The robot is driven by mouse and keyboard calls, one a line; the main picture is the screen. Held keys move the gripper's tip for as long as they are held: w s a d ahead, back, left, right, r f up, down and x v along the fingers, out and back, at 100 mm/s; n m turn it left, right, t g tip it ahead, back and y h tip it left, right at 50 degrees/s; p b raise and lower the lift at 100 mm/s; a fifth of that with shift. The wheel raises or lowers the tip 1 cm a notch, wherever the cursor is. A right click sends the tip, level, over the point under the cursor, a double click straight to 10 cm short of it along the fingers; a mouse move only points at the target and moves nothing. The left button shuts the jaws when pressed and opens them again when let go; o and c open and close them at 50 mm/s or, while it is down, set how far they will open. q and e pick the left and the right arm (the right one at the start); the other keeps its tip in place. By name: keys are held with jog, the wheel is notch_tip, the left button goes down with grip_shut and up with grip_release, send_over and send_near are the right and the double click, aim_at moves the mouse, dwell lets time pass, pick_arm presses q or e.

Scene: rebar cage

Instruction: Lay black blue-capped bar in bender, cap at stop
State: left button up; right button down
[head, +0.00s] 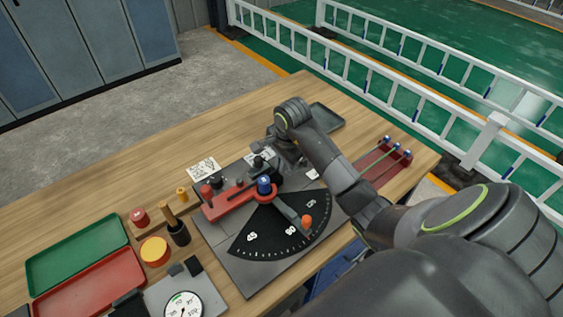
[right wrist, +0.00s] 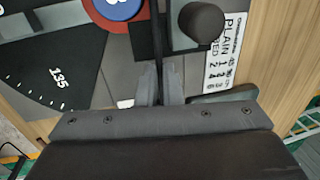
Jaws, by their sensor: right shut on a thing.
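The bender (head: 222,203) stands mid-table, with a red arm, a blue-topped centre post (head: 264,184) and a black angle dial (head: 280,228). My right gripper (head: 284,150) is over its far side. In the right wrist view its fingers (right wrist: 157,82) are shut on a thin black bar (right wrist: 158,35). The bar runs up the picture between the red-ringed blue post (right wrist: 122,8) and a dark round knob (right wrist: 202,22). The bar's blue cap and the stop cannot be made out, nor whether the bar rests in the bender. My left gripper is not in view.
A red rack (head: 385,168) at the right holds bars with blue caps. A green tray (head: 78,255) and a red tray (head: 95,285) lie at the left. A dial gauge (head: 183,305) is at the front. A dark tray (head: 327,118) lies behind my right gripper.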

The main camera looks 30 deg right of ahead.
jog(key=shift+b, duration=0.35)
dwell(0.4)
jog(key=shift+d, duration=0.5)
dwell(0.5)
jog(key=c, duration=1.5)
grip_release()
jog(key=shift+r, duration=0.2)
notch_tip(320, 180, up, 2)
jog(key=shift+s+r+b, duration=0.15)
jog(key=shift+r+b, duration=0.05)
jog(key=shift+b, duration=0.35)
notch_tip(320, 180, up, 14)
jog(key=s+p, duration=0.3)
jog(key=p, duration=0.9)
jog(key=shift+d+r+p, duration=0.15)
jog(key=shift+p, duration=0.25)
